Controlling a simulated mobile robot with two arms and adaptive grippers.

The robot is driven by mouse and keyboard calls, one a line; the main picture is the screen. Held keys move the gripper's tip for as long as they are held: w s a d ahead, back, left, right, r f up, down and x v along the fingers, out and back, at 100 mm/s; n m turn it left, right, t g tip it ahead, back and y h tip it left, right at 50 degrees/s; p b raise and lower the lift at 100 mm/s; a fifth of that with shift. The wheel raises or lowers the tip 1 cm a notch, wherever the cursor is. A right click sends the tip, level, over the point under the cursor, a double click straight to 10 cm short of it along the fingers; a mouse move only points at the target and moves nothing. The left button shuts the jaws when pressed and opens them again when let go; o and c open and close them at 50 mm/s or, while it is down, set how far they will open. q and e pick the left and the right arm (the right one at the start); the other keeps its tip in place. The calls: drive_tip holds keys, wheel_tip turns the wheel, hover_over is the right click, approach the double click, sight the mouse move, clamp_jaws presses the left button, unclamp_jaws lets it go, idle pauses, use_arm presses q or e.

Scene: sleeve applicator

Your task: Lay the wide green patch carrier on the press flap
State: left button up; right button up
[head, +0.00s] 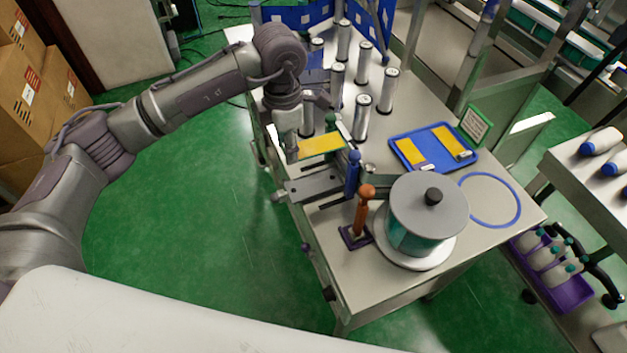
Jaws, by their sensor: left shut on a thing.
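My left gripper (293,140) is at the left edge of the bench, shut at the near end of a flat yellow piece (321,145). A small green part (344,132) shows at the far end of this piece. I take it to be the patch carrier, though its face looks yellow; the gripper hides its left end. The grey press (318,186), with a flat plate, is just below the piece in the picture. Which part is its flap, and whether the piece touches it, I cannot tell. My right gripper is not in view.
A blue tray (437,163) holds yellow carriers to the right. Several upright silver cylinders (363,108) stand behind the gripper. A blue handle (352,172), an orange handle (365,205) and a lidded round pot (428,215) stand nearby. A blue ring (490,222) lies at right.

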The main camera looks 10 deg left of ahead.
use_arm(q)
drive_tip(key=p, duration=0.2)
hover_over(292, 191)
wheel_tip(292, 191, down, 9)
wheel_tip(292, 191, down, 3)
drive_tip(key=shift+r, duration=0.1)
drive_tip(key=shift+f, duration=0.45)
drive_tip(key=shift+f, duration=0.1)
drive_tip(key=shift+f+b, duration=0.3)
drive_tip(key=shift+f, duration=0.1)
drive_tip(key=o, duration=1.1)
drive_tip(key=shift+r, duration=0.1)
